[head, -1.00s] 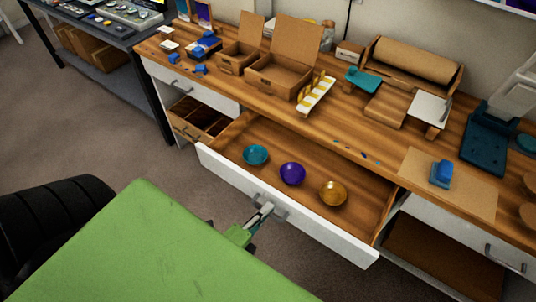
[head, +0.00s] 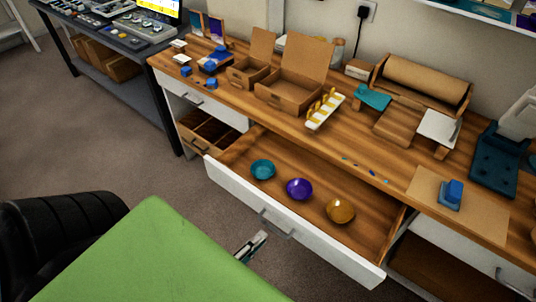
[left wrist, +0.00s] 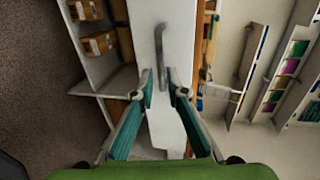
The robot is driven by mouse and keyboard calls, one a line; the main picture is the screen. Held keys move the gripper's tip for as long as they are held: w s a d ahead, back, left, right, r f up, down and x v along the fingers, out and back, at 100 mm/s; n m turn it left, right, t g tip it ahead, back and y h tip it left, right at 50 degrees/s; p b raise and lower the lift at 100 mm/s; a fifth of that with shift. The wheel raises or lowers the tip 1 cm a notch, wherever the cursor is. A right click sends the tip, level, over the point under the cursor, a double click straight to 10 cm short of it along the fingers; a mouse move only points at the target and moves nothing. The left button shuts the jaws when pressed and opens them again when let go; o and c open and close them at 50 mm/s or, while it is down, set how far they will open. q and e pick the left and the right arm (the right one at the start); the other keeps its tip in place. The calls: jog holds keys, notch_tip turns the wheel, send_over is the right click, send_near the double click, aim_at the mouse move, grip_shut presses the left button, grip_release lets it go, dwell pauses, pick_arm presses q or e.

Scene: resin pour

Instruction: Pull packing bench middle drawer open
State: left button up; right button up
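The middle drawer (head: 310,237) of the packing bench is pulled out, its white front standing well clear of the bench. A teal bowl (head: 262,169), a purple bowl (head: 299,189) and an amber bowl (head: 340,210) sit in it. Its grey bar handle (head: 277,224) also shows in the left wrist view (left wrist: 162,58). My left gripper (head: 262,236) is just in front of the handle in the head view, apart from it. The left wrist view shows its two fingers (left wrist: 159,74) spread, with nothing held. My right gripper is not in view.
The bench top (head: 330,135) holds cardboard boxes (head: 294,78), a paper roll (head: 425,79) and a blue item on a brown sheet (head: 451,194). A dark table (head: 110,40) with equipment stands at the left. Floor is free before the drawer's left part.

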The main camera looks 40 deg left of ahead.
pick_arm(q)
jog(key=v, duration=0.5)
jog(key=shift+s+r, duration=0.1)
jog(key=shift+s, duration=0.1)
dwell(0.3)
